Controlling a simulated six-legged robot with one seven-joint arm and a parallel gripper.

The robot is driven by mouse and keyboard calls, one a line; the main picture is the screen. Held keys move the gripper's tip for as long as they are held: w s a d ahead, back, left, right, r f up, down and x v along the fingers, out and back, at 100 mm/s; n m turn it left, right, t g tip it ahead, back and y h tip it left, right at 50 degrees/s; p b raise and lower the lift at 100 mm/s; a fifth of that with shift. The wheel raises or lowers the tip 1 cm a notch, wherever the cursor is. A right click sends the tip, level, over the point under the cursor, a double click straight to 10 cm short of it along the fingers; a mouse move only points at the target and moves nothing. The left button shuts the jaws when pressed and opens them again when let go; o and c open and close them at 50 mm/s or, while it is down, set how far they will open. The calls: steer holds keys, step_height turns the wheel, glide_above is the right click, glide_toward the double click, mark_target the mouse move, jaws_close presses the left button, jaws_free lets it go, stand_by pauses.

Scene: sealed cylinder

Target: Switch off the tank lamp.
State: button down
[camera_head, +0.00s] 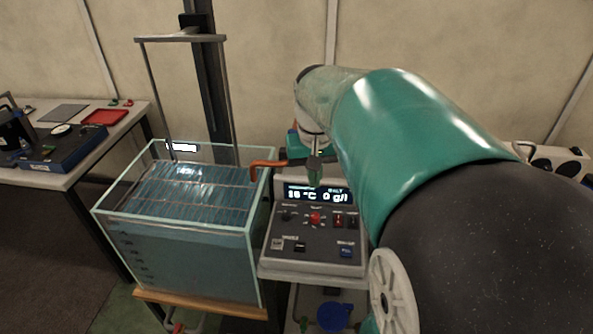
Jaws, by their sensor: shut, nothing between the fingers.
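The glass tank (176,262) of water stands left of centre. A bright white rectangle (181,147) shows at its back rim; I cannot tell whether it is the lamp. A grey frame with a top bar (180,37) rises above the tank. The control panel (316,256) right of the tank has a lit display (316,193), a red knob (316,218), a black switch (300,246) and a blue button (346,252). Its small labels are too blurred to identify a lamp switch. My gripper (314,172) is shut and empty, pointing down in front of the display's upper edge.
An orange pipe (268,164) bends over the tank's right rim beside my gripper. A dark upright column (207,85) stands behind the tank. A side table (85,158) with a blue device and red tray is at left. My arm covers much of the right side.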

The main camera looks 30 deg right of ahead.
steer(key=d+f+m+g+y, duration=0.1)
steer(key=d+f, duration=0.1)
steer(key=d, duration=0.5)
steer(key=d+f+m+g, duration=0.1)
steer(key=d+f+m, duration=0.1)
steer(key=d, duration=0.5)
steer(key=shift+w+d+f+y, duration=0.25)
steer(key=shift+d+f+y, duration=0.15)
steer(key=shift+f, duration=0.4)
steer(key=f, duration=0.4)
steer(key=s+a+f, duration=0.1)
steer(key=f, duration=0.8)
steer(key=shift+s+a+f, duration=0.25)
steer(key=shift+s+f, duration=0.05)
steer(key=shift+f, duration=0.1)
steer(key=shift+f, duration=0.1)
steer(key=shift+s+a+f, duration=0.1)
steer(key=shift+a, duration=0.05)
